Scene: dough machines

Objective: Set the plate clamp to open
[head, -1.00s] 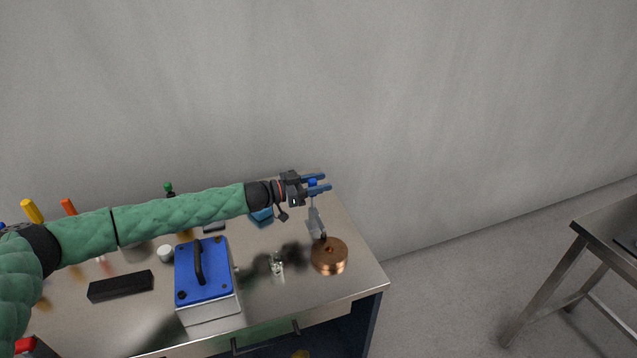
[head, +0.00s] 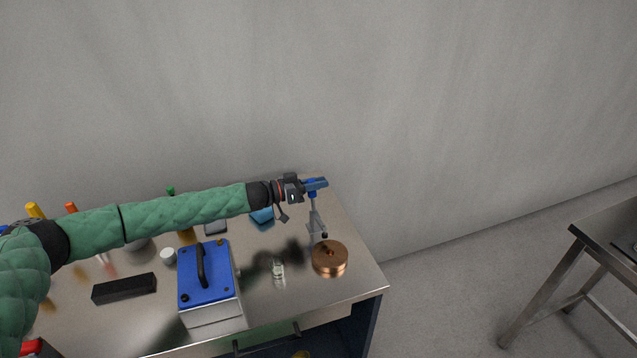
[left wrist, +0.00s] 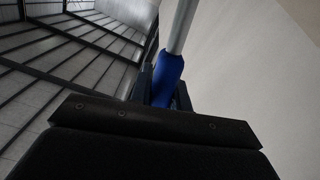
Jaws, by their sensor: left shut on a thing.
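A grey metal lever (head: 316,216) stands at the right part of the table, with a blue grip at its upper end. Its lower end meets a dark knob beside a round copper-coloured plate (head: 330,258). My right gripper is not in view.
A blue-topped box with a black handle (head: 204,272) stands left of the copper plate. A small clear item (head: 278,269) lies between them. A black block (head: 124,288) and coloured-handled tools are further left. The wall rises close behind the table. Another metal table (head: 600,245) stands far right.

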